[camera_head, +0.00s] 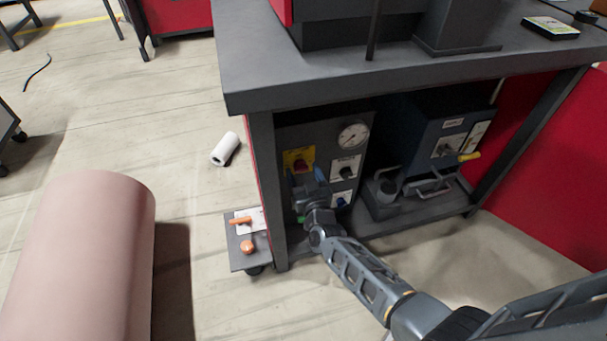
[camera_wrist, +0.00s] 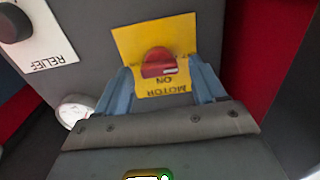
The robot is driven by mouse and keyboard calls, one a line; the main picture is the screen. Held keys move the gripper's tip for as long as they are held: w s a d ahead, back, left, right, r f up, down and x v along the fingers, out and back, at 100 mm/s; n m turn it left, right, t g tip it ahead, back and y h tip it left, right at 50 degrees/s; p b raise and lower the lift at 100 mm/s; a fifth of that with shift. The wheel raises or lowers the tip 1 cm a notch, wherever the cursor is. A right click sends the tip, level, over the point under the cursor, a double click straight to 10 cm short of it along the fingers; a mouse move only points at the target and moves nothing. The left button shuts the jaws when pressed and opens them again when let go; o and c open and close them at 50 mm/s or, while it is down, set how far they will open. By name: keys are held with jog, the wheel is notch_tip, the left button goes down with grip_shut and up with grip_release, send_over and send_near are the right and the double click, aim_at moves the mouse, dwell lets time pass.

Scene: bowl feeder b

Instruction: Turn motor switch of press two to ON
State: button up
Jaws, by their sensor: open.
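The motor switch is a red knob (camera_wrist: 158,60) on a yellow plate (camera_wrist: 125,40) marked MOTOR and ON, upside down in the wrist view. In the head view the knob (camera_head: 301,165) and yellow plate (camera_head: 290,157) are on the grey control panel (camera_head: 290,135) under the bench. My gripper (camera_wrist: 163,82) is open and faces the panel. Its blue-grey fingers appear on either side of the red knob; contact cannot be told. The knob's ridge lies roughly crosswise in the wrist view, but its exact setting is unclear. My gripper (camera_head: 305,180) partly covers the panel's lower left.
A pressure gauge (camera_head: 353,136) and a dark knob (camera_head: 347,173) are right of the switch. A blue unit (camera_head: 425,125) with a yellow-tipped lever stands further right. The bench top (camera_head: 400,70) overhangs the panel. A low cart (camera_head: 240,262) stands at left.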

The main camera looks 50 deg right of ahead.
jog(key=shift+c, duration=0.5)
jog(key=c, duration=1)
jog(key=shift+o, duration=0.2)
jog(key=m+b, duration=0.1)
jog(key=m, duration=0.2)
jog(key=shift+f+m, duration=0.1)
jog(key=shift+m, duration=0.3)
jog(key=m+b, duration=0.2)
jog(key=m, duration=0.3)
jog(key=shift+s+f+b, duration=0.1)
jog(key=shift+b, duration=0.2)
jog(key=m+b, duration=0.2)
jog(key=m, duration=0.3)
jog(key=shift+d, duration=0.1)
jog(key=shift+m+b, duration=0.7)
jog(key=shift+m, duration=1.3)
